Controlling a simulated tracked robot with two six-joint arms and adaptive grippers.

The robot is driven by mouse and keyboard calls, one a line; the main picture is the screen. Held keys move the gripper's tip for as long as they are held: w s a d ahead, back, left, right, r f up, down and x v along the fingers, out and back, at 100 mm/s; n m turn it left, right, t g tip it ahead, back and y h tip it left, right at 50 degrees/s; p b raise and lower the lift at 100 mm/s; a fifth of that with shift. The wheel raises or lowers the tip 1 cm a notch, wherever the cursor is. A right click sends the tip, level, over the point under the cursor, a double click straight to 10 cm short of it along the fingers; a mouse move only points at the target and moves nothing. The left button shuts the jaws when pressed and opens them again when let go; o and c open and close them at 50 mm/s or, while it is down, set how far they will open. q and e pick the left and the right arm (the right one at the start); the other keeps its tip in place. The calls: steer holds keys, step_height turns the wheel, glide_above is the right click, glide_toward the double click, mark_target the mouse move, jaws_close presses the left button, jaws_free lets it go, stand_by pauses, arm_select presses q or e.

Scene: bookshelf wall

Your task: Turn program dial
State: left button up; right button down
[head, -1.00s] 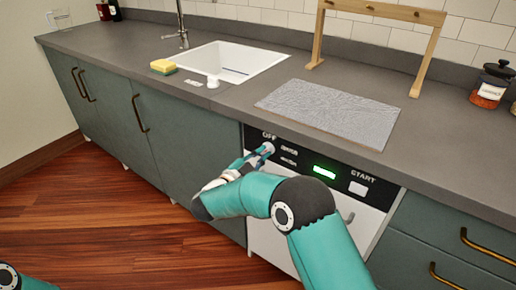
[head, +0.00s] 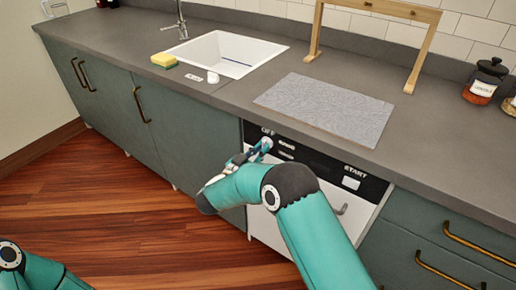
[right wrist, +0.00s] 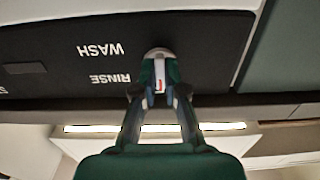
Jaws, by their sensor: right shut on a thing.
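The program dial (right wrist: 157,54) is a light round knob on the dishwasher's black control panel (right wrist: 70,55), beside the words WASH and RINSE in the right wrist view. In the head view the dial (head: 267,142) sits just below the word OFF. My right gripper (right wrist: 159,82) is shut on the dial, with its fingers on either side and a red mark showing between them. It also shows in the head view (head: 258,151), reaching the panel's left end. The fingers hide part of the dial. Only part of my left arm shows at the lower left; its gripper is out of view.
The START button (head: 351,183) is at the panel's right end. The grey countertop (head: 228,95) overhangs the panel. On it are a white sink (head: 225,50), a sponge (head: 164,60), a grey mat (head: 325,108) and a wooden frame (head: 380,8). The wooden floor at left is clear.

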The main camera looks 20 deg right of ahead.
steer(key=shift+s+d+f, duration=0.1)
steer(key=shift+f, duration=0.25)
steer(key=c, duration=1.3)
jaws_free()
steer(key=shift+c, duration=0.2)
steer(key=shift+o, duration=0.5)
steer(key=shift+r, duration=0.15)
steer(key=v, duration=1.2)
